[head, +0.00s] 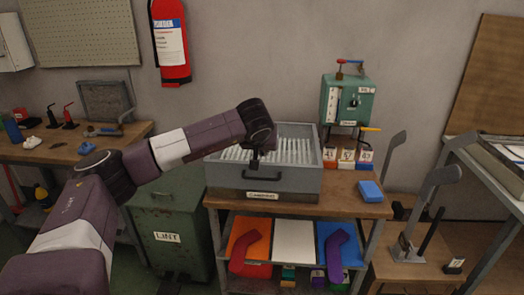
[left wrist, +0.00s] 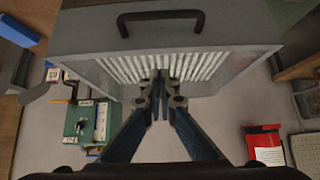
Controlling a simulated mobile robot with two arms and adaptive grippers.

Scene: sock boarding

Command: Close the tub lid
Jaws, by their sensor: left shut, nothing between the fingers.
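The tub is most likely the grey box (head: 226,178) on the wooden cart, with a dark handle (head: 265,187) and a label on its front. Its top is open and rows of white ribs (head: 290,150) show inside. I cannot make out a separate lid. My left gripper (head: 254,163) points down over the left part of the box, shut and empty. In the left wrist view, which is upside down, the shut fingertips (left wrist: 160,76) are in front of the ribs, and the box front (left wrist: 240,25) shows beyond. Contact cannot be told. My right gripper is not in view.
A green lint bin (head: 168,245) stands left of the cart. The lower shelf holds coloured panels (head: 294,242). Upright grey boards (head: 425,205) stand at right.

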